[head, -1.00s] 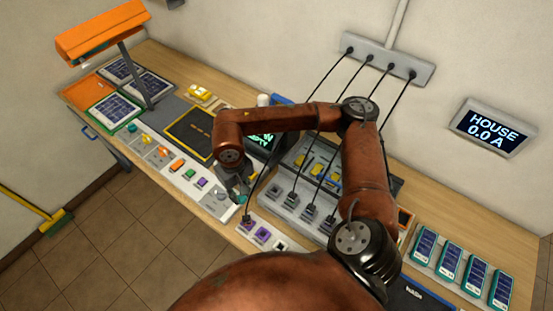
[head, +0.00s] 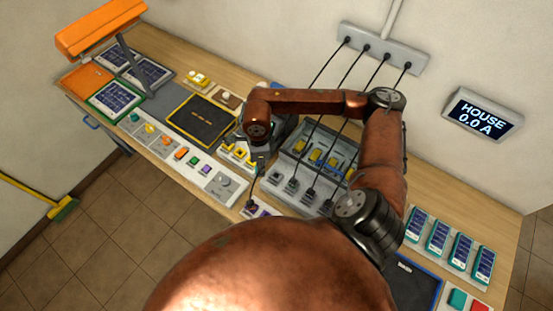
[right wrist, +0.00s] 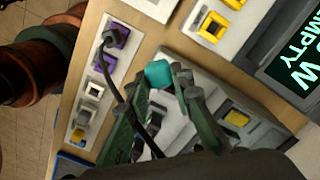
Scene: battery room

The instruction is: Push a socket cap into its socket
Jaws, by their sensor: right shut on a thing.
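My right gripper (head: 257,168) is in the middle of the bench, above the area between the yellow-socket panel (head: 238,157) and the purple-socket strip (head: 249,211). In the right wrist view my right gripper (right wrist: 165,88) is shut on a small teal piece (right wrist: 158,73), which looks like the socket cap. The piece is at the fingertips, apart from the sockets. The strip (right wrist: 84,108) shows at the left, with a purple socket (right wrist: 118,60), a purple socket holding a black plug, and white and yellow sockets. My left gripper is not in view.
Black cords hang from the wall outlet bar (head: 385,48) to a grey block (head: 290,187), close to my right arm. One cord crosses the wrist view beside the fingers. A control panel (head: 222,186), a black tray (head: 203,122) and an orange lamp (head: 100,25) stand left.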

